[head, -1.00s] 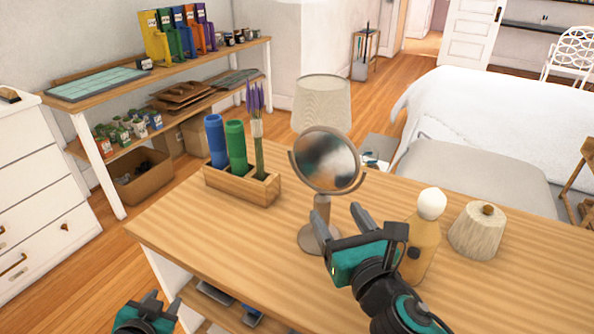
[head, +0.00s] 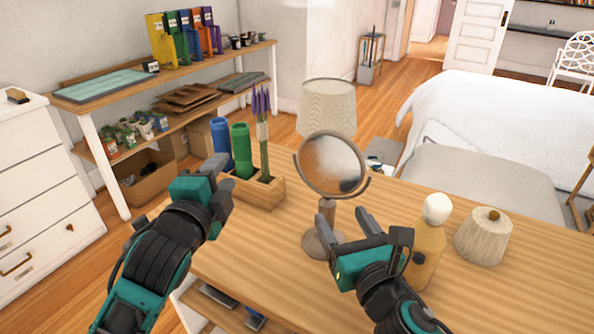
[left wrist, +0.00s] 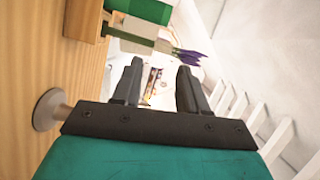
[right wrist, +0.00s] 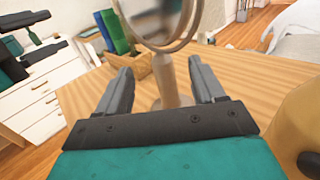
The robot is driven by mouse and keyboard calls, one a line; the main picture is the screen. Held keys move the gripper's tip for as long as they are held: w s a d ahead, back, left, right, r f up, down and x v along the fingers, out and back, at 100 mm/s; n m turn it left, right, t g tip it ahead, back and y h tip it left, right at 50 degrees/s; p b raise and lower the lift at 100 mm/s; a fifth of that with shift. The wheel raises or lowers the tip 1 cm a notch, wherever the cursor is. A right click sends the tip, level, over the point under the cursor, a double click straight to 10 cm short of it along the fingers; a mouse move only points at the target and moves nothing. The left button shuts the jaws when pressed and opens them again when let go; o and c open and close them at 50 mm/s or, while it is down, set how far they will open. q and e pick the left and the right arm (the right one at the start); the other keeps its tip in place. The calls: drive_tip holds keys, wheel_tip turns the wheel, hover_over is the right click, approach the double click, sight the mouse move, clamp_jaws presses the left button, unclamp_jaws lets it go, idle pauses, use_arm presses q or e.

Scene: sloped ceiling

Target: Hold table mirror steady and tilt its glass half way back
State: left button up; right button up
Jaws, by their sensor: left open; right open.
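The table mirror (head: 331,164) stands upright on the wooden table, a round glass in a U-shaped bracket on a stem and round base (head: 322,243). In the right wrist view the stem (right wrist: 171,82) shows between the open fingers (right wrist: 158,85), with the glass (right wrist: 155,18) above. My left gripper (head: 222,174) is open and empty, left of the mirror near the wooden box.
A wooden box (head: 262,192) with blue and green cylinders and purple flowers stands behind my left gripper. A tan bottle with a white top (head: 428,245) and a ribbed lidded pot (head: 484,237) stand right of my right gripper. A lamp (head: 328,105) is behind the mirror.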

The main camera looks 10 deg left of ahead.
wheel_tip(320, 180, down, 7)
drive_tip(key=shift+r, duration=0.2)
drive_tip(key=shift+w+a+f, duration=0.2)
drive_tip(key=shift+w+f, duration=0.25)
drive_tip(key=shift+f, duration=0.25)
drive_tip(key=x, duration=0.4)
drive_tip(key=shift+w+a, duration=0.15)
drive_tip(key=shift+w, duration=0.15)
use_arm(q)
drive_tip(key=s+d+r+m+h, duration=0.3)
drive_tip(key=d+m, duration=0.3)
drive_tip(key=d, duration=0.1)
drive_tip(key=s+d+r+m+g+h, duration=0.1)
drive_tip(key=s+d+r+m+h, duration=0.1)
drive_tip(key=d+m, duration=0.3)
drive_tip(key=shift+s+d+r+m+h, duration=0.4)
drive_tip(key=shift+s+d+r, duration=0.35)
drive_tip(key=shift+d, duration=0.15)
use_arm(e)
drive_tip(key=shift+x, duration=0.95)
drive_tip(key=shift+c, duration=0.2)
clamp_jaws()
